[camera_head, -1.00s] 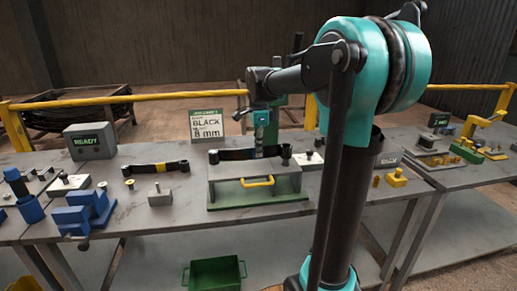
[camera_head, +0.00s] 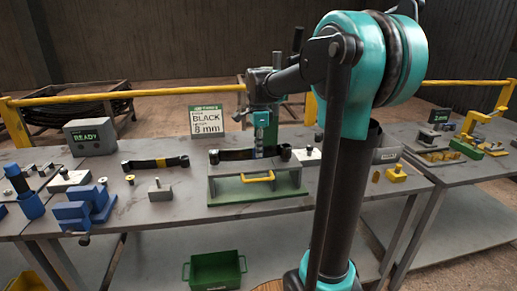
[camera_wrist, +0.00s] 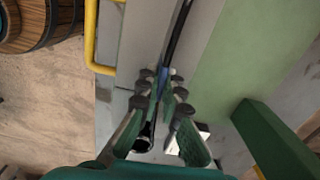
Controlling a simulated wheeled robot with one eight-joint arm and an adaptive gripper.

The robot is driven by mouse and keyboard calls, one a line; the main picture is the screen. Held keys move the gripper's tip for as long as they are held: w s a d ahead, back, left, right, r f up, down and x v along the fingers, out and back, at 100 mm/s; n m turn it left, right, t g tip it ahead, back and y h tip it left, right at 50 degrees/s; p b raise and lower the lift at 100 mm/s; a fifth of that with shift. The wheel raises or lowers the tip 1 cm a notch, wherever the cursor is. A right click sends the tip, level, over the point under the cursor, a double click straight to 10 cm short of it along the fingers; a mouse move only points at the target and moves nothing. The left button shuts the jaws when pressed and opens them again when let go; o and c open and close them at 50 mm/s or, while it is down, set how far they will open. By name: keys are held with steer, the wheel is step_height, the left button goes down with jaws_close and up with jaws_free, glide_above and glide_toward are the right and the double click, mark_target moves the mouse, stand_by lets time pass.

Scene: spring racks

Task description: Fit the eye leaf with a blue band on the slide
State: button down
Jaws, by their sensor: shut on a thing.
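A black eye leaf (camera_head: 236,154) lies lengthwise along the top of a grey block (camera_head: 228,182) on a green base, with a yellow handle on its front; I take this to be the slide. My gripper (camera_head: 258,153) points down at the leaf's middle. In the wrist view my gripper (camera_wrist: 161,84) is shut across the leaf (camera_wrist: 180,32), with the blue band (camera_wrist: 163,73) between the fingertips. One eye end (camera_wrist: 144,138) shows between my fingers. I cannot tell whether the leaf is fully down on the block.
Another leaf with a yellow band (camera_head: 155,163) lies on the table at left. A blue vise (camera_head: 84,208) and a READY box (camera_head: 90,137) stand further left. A sign reading BLACK 8 mm (camera_head: 207,121) stands behind. A green bin (camera_head: 215,270) is on the floor.

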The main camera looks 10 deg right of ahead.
steer(key=shift+f, duration=0.25)
steer(key=c, duration=1.1)
jaws_free()
steer(key=shift+c, duration=0.2)
steer(key=shift+r, duration=3.5)
